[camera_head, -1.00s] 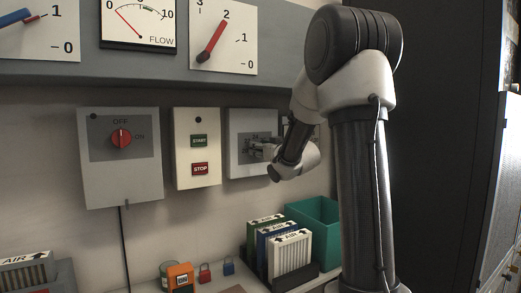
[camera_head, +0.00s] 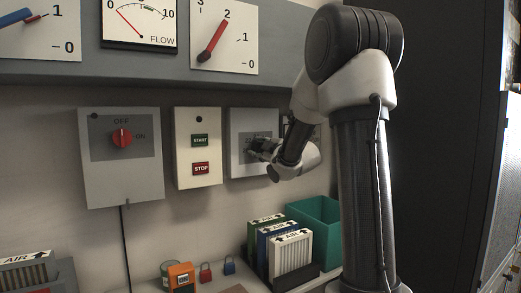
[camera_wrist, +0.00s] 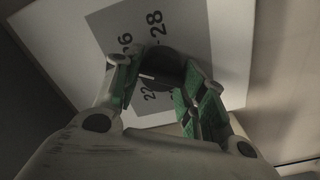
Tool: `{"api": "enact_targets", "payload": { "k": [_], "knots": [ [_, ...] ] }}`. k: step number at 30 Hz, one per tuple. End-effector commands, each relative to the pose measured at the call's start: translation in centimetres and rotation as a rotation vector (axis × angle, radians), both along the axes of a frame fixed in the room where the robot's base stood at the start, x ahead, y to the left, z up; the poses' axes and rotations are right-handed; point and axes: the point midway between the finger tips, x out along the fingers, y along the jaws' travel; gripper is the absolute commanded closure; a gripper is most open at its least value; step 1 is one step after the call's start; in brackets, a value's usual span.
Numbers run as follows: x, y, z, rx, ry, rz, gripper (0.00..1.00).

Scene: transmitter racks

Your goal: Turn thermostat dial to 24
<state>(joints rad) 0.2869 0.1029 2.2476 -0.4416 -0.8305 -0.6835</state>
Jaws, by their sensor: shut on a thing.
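The thermostat is a pale box with a grey face plate, right of the START/STOP box in the head view (camera_head: 241,146). Its plate also shows in the wrist view (camera_wrist: 185,30). The dark round dial (camera_wrist: 163,64) sits between the green-padded fingers of my gripper (camera_wrist: 160,85), which is shut on it. A short white mark shows on the dial's left side. I can read 28 above the dial, 26 at upper left and what looks like 22 below left. The left finger covers part of the scale, so 24 cannot be read. In the head view my gripper (camera_head: 259,149) hides the dial.
The START/STOP box (camera_head: 198,178) stands close left of the thermostat, and the OFF/ON switch box (camera_head: 123,182) further left. A shelf with gauges (camera_head: 139,65) runs above. Below are upright AIR filters (camera_head: 290,255), a teal bin (camera_head: 315,215) and small padlocks (camera_head: 205,273).

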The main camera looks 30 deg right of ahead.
Motion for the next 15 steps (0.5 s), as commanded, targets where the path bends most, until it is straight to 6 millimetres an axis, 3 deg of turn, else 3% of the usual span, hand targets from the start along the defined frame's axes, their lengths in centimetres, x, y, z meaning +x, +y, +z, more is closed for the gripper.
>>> {"api": "enact_targets", "payload": {
  "k": [15],
  "knots": [
    [-0.02, 0.08, -0.33, -0.424, -0.011, 0.001, 0.83]
  ]
}}
